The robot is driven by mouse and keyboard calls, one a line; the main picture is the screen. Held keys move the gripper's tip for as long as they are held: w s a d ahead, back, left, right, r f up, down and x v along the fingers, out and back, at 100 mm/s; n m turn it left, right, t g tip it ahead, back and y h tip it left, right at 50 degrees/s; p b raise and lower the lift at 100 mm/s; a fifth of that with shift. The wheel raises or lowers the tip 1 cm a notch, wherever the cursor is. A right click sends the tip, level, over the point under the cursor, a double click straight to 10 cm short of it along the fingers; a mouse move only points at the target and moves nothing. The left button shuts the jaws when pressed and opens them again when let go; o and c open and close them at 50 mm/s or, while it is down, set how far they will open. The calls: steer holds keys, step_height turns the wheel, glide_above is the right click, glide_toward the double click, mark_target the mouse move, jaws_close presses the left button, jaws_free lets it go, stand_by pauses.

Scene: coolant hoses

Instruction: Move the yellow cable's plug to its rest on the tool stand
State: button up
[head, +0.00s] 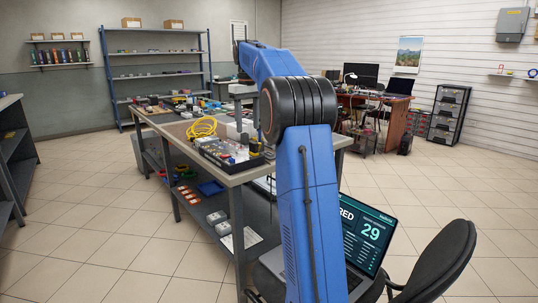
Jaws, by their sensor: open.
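A yellow cable (202,127) lies in a loose coil on the long workbench (233,181), left of my blue arm. Its plug is too small to make out from here. A dark tray or panel (222,152) with small fittings sits in front of the coil at the bench's near end. A grey upright shape (242,91) stands beyond it, partly behind my arm; I cannot tell if it is the tool stand. My arm reaches up and over the bench.
Small parts and boxes (152,104) fill the bench's far end. Its lower shelf holds bins (210,187). A laptop (367,238) and a black chair (436,262) stand close at the right. Open tiled floor (120,215) lies left of the bench.

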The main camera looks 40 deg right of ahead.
glide_above(253, 142)
steer(key=shift+d+f, duration=0.1)
steer(key=shift+f, duration=0.4)
steer(key=shift+f, duration=4.5)
jaws_close()
steer(key=shift+r, duration=0.2)
steer(key=shift+r, duration=2.75)
